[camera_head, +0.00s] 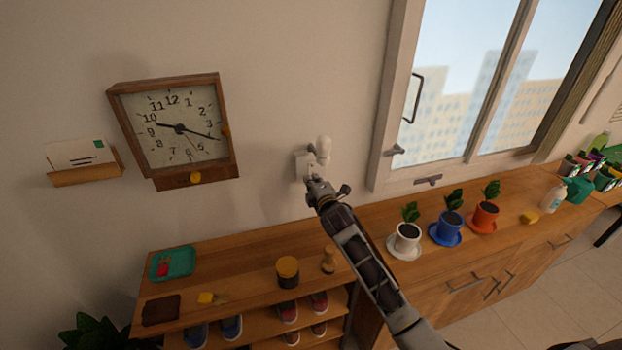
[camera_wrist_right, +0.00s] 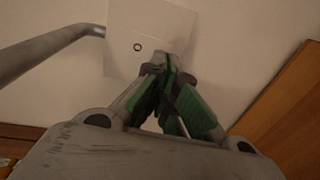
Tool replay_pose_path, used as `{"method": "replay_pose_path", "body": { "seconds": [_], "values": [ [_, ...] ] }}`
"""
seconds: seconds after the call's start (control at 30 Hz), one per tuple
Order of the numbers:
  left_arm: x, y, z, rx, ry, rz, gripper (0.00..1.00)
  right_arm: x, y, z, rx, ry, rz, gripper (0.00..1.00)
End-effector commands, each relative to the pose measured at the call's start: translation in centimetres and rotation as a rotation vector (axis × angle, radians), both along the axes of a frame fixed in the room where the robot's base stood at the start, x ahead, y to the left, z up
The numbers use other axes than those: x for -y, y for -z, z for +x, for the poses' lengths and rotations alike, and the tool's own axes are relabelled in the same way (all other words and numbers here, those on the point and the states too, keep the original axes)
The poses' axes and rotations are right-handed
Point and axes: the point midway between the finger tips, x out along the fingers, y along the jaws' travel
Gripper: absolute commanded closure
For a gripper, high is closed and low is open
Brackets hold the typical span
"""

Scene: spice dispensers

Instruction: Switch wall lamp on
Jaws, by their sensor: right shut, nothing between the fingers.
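The wall lamp (camera_head: 324,150) is a small white fixture with a rounded bulb on the wall, between the clock and the window. I see no glow around it. In the right wrist view, a pale square wall plate (camera_wrist_right: 124,38) with a small dark ring shows beside a grey tube (camera_wrist_right: 45,53). My right gripper (camera_head: 314,181) is just below the lamp, covering part of its base. In the wrist view its green-padded fingers (camera_wrist_right: 166,72) are shut and empty, with the tips overlapping the plate's edge. Whether they touch it I cannot tell. My left gripper is out of view.
A wooden clock (camera_head: 178,128) and a letter holder (camera_head: 86,174) hang at left. The cabinet top below holds a green tray (camera_head: 187,262), a yellow-lidded jar (camera_head: 287,271) and a wooden stamp-like object (camera_head: 328,261). Potted plants (camera_head: 446,229) stand under the window (camera_head: 376,173).

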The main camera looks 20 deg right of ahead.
Motion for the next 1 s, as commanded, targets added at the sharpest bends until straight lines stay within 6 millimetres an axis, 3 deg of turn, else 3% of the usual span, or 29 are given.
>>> {"method": "replay_pose_path", "body": {
  "seconds": [0.3, 1.0],
  "values": [
    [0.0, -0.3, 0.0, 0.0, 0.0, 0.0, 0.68, -0.1, 0.2, 1.5, -0.001, 0.0, 0.002, 1.0],
    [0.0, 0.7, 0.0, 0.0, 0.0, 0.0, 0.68, 0.0, 0.5, 1.9, 0.023, 0.001, 0.001, 1.0]
  ]
}}
